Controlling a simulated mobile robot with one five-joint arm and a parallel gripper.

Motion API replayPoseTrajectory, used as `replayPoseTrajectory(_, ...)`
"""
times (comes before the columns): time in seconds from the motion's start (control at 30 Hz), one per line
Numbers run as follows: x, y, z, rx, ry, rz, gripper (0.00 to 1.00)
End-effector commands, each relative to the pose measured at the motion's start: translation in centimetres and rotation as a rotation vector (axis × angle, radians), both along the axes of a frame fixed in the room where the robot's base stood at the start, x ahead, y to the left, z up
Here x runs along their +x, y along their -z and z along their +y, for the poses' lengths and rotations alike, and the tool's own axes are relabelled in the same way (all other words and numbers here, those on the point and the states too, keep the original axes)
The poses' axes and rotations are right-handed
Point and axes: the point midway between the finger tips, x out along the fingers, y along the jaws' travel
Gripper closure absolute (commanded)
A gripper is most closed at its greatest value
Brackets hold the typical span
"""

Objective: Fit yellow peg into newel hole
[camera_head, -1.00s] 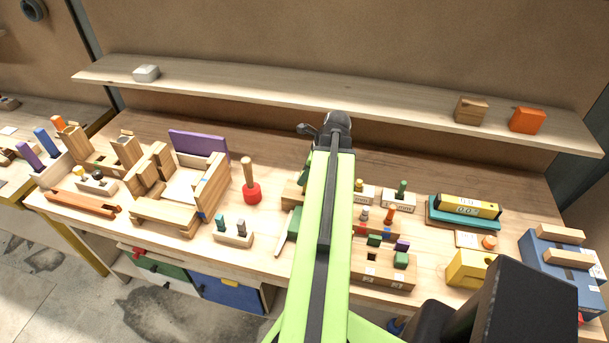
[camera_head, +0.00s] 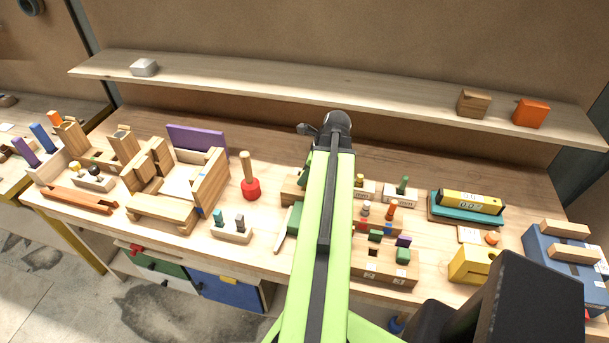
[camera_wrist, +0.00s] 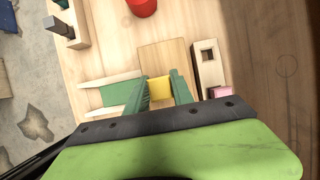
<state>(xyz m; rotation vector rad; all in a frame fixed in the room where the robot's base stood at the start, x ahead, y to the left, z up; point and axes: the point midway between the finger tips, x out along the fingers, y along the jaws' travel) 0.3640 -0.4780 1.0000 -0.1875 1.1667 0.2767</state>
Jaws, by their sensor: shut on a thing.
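In the wrist view my gripper (camera_wrist: 161,86) has its two green fingers closed on a yellow piece (camera_wrist: 160,90), which I take to be the yellow peg. Only a squarish yellow face of it shows; the rest is hidden. The piece is over or near a flat wooden board (camera_wrist: 163,57); I cannot tell whether they touch. A pale wooden block with a square hole (camera_wrist: 207,73) lies to the right of the fingers. It may be the newel, and its hole looks empty.
A red-based peg (camera_head: 251,188) stands left of my arm. A green wedge-like piece (camera_wrist: 120,92) lies just left of the fingers in the wrist view. Several small blocks with pegs crowd the bench right of my arm. A long shelf (camera_head: 250,82) runs along the back.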

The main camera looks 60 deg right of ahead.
Motion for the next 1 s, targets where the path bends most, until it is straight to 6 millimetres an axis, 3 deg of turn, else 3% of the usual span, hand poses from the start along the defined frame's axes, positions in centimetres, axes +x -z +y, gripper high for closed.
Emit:
replayPoseTrajectory(0.7, 0.0, 1.9, 0.0, 0.000, 0.000, 0.000, 1.00)
replayPoseTrajectory(0.73, 0.0, 1.8, 0.0, 0.000, 0.000, 0.000, 0.68)
replayPoseTrajectory(0.9, 0.0, 1.7, 0.0, 0.000, 0.000, 0.000, 0.46)
replayPoseTrajectory(1.0, 0.0, 1.7, 0.0, 0.000, 0.000, 0.000, 0.46)
